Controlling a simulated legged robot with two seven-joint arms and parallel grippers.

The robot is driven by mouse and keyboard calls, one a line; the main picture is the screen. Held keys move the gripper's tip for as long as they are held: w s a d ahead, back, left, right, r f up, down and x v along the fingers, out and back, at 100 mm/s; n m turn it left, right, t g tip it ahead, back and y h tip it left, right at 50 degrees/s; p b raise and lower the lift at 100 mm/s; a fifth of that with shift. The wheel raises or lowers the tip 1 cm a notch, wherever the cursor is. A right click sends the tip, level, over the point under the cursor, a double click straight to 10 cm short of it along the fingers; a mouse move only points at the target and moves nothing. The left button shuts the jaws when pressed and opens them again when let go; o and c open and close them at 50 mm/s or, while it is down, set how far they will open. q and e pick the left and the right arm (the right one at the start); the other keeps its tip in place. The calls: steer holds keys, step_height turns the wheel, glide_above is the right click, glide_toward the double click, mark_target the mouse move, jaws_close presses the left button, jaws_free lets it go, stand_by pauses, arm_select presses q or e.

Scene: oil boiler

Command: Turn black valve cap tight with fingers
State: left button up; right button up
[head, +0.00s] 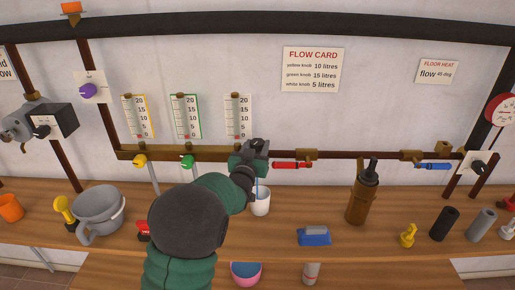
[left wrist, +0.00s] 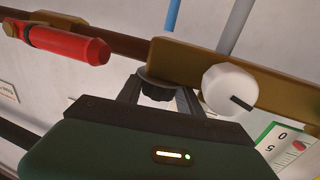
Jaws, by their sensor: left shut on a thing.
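My left gripper (head: 256,153) is at the right end of the brass manifold (head: 205,155) on the wall pipe. In the left wrist view its two fingers (left wrist: 158,92) are closed around a small dark ribbed cap, the black valve cap (left wrist: 156,90). The cap sits against the end of the brass bar (left wrist: 180,60), next to the white knob (left wrist: 230,88). In the head view my gripper hides the cap and the white knob. My right gripper is not in view.
A red-handled valve (head: 291,165) is just right of my gripper. Yellow (head: 139,161) and green (head: 187,161) knobs are on the manifold to its left. A white cup (head: 261,203) stands on the wooden shelf (head: 290,215) below. A brown bottle (head: 363,195) stands further right.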

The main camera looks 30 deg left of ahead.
arm_select(q)
steer(key=shift+f, duration=0.15)
steer(key=o, duration=1.4)
steer(key=shift+c, duration=0.2)
steer(key=b+v, duration=0.1)
steer(key=v, duration=1.6)
steer(key=shift+w, duration=0.1)
